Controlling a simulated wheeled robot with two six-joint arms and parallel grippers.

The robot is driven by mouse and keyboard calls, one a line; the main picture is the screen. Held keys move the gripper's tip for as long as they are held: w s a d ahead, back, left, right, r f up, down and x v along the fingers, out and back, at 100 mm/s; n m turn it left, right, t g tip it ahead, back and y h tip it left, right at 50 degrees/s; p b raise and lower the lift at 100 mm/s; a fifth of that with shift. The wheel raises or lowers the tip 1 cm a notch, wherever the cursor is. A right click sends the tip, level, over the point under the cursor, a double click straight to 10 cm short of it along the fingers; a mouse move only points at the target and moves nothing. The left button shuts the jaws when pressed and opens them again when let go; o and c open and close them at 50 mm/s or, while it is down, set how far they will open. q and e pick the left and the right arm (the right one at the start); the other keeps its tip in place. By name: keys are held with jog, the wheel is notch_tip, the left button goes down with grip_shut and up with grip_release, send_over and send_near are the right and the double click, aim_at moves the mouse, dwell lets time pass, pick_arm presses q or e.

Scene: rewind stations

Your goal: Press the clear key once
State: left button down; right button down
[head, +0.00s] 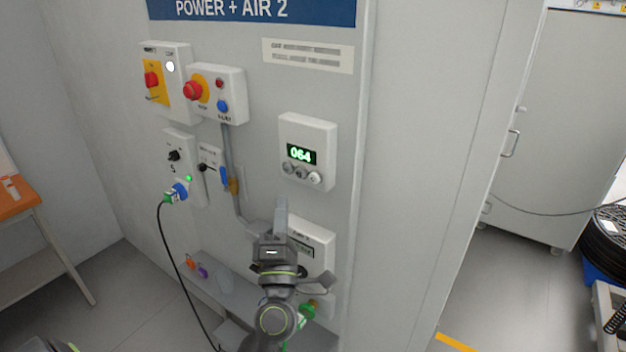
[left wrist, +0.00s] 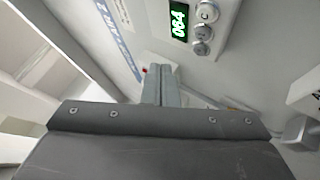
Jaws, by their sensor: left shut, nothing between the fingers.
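The white counter box (head: 321,138) is on the grey panel, its green display (head: 301,154) reading 064. Three round keys sit below the display: a left key (head: 288,167), a middle key (head: 302,173) and a paler right key (head: 315,178). In the left wrist view the box (left wrist: 225,22) is at the top; its uppermost key (left wrist: 208,11) bears a mark like a C, though the lettering is too small to be sure. My left gripper (head: 281,203) is shut and empty, below the keys and apart from them. Its fingers also show in the left wrist view (left wrist: 161,75).
A lower white box (head: 316,232) is partly hidden behind my left gripper. Switch boxes with red (head: 193,91) and blue buttons are to the left. A black cable (head: 173,249) hangs from a blue plug. The panel right of the counter is clear.

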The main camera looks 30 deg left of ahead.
aim_at(314, 179)
pick_arm(q)
jog(key=w, duration=0.7)
jog(key=shift+w+d+b, duration=0.25)
jog(key=shift+b, duration=0.1)
jog(key=shift+w, duration=0.1)
dwell(1.6)
jog(key=shift+w, duration=0.3)
jog(key=shift+w+d, duration=0.1)
jog(key=shift+w, duration=0.25)
dwell(0.6)
jog(key=shift+s, duration=0.15)
jog(key=shift+s+p, duration=0.35)
jog(key=shift+s, duration=0.3)
